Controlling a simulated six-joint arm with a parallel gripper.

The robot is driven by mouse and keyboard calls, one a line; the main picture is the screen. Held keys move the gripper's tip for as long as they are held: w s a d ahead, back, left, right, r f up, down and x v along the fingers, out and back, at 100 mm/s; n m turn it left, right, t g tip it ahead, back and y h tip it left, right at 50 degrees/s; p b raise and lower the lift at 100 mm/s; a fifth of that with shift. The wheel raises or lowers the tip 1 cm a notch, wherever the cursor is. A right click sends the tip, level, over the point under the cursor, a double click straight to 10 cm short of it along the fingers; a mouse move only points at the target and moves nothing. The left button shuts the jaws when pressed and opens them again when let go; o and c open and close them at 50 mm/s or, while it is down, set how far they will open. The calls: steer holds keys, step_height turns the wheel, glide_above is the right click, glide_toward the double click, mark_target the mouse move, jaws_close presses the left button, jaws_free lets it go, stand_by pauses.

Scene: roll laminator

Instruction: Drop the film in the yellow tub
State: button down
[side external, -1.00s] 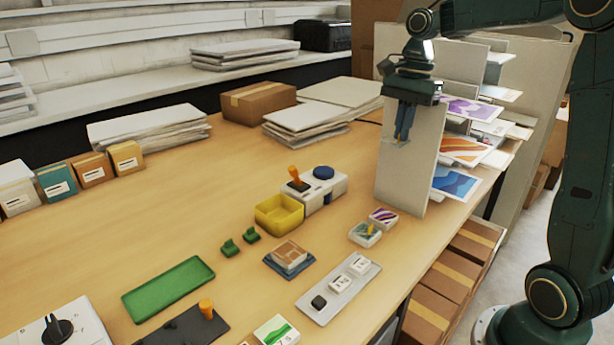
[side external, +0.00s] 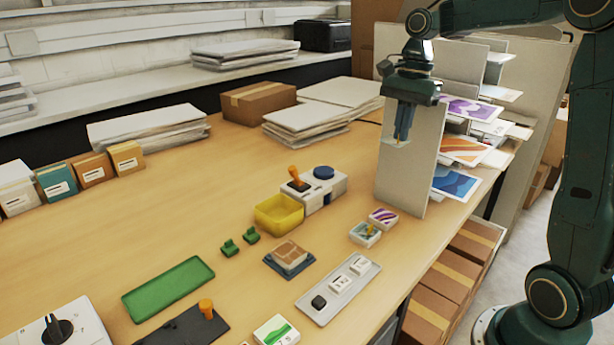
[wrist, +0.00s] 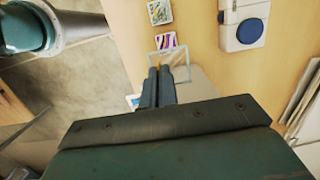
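The yellow tub (side external: 279,222) stands on the table beside a white device, and its inside looks empty. My gripper (side external: 401,140) hangs in front of an upright grey panel, to the right of the tub and well above the table. Its fingers are close together. In the wrist view the fingertips (wrist: 157,72) seem shut on the film (wrist: 184,52), a clear square sheet with a pale outline and a small yellow mark near the fingers. In the side view only a faint pale edge shows at the fingertips. The tub is not in the wrist view.
The white device (side external: 328,197) has an orange-handled lever and a blue knob (side external: 323,172). The grey panel (side external: 420,180) and a rack of prints stand close to my gripper. Small picture tiles (side external: 365,234) lie below. Table between tub and panel is fairly clear.

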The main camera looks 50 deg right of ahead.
steer(key=shift+w+a+f, duration=0.2)
steer(key=shift+w, duration=0.35)
steer(key=w+a+f, duration=0.4)
steer(key=w+a, duration=0.3)
steer(key=w, duration=0.1)
steer(key=w+a+f, duration=0.5)
steer(key=w+a, duration=0.3)
steer(key=w, duration=0.1)
steer(key=shift+w+a, duration=0.3)
steer(key=shift+f, duration=0.2)
steer(key=shift+f, duration=2.85)
